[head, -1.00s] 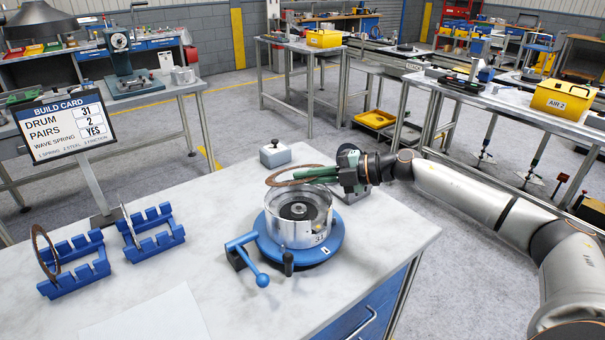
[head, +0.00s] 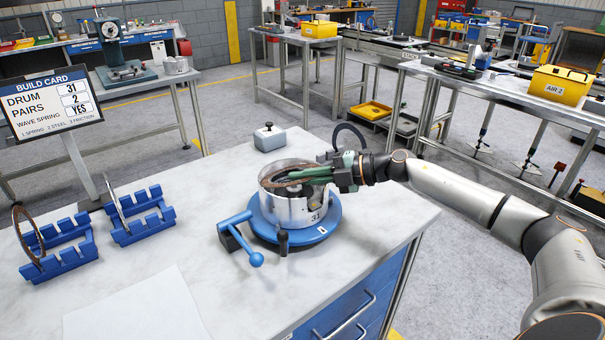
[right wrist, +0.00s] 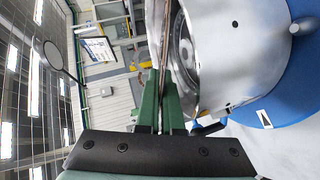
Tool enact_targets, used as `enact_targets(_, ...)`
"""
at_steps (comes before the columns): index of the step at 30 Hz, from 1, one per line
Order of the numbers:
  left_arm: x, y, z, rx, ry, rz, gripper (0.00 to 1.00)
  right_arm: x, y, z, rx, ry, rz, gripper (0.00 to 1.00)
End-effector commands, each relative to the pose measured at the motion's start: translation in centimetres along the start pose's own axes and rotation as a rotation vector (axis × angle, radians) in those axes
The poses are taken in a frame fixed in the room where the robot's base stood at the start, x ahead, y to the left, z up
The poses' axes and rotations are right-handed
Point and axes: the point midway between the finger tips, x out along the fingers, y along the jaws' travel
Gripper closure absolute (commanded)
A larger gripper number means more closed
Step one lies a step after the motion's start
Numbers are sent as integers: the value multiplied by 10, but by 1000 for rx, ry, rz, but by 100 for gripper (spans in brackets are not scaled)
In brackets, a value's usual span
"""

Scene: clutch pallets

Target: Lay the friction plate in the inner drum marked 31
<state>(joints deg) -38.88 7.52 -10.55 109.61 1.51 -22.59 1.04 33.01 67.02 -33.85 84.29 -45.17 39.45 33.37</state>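The drum (head: 283,213) is a silver cylinder marked 31, standing upright on a round blue base (head: 325,228). The friction plate (head: 284,183) is a thin brown ring at the drum's mouth, partly hidden by the green fingers and the rim. My right gripper (head: 308,176) is shut on the plate's edge and reaches over the drum's right rim. In the right wrist view the plate shows edge-on as a thin brown line between the fingers (right wrist: 160,98), close beside the drum's rim (right wrist: 190,60). I cannot tell whether the plate touches the drum. My left gripper is not in view.
A blue lever (head: 243,243) and a dark knob (head: 283,240) stand at the base's front. Two blue racks (head: 62,262) (head: 140,228) hold upright plates at left, near the build card (head: 50,102). A grey box (head: 269,138) stands behind the drum. A white sheet lies in front.

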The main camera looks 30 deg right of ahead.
Motion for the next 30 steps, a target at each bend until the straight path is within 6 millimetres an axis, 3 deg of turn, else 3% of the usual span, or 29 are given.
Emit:
enact_targets(11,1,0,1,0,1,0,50,1,-3,1,1,0,2,100)
enact_targets(12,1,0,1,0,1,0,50,1,-3,1,1,0,2,92)
enact_targets(20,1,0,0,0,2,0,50,1,-4,1,1,0,1,63)
enact_targets(30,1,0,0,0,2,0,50,2,-7,0,3,3,-6,62)
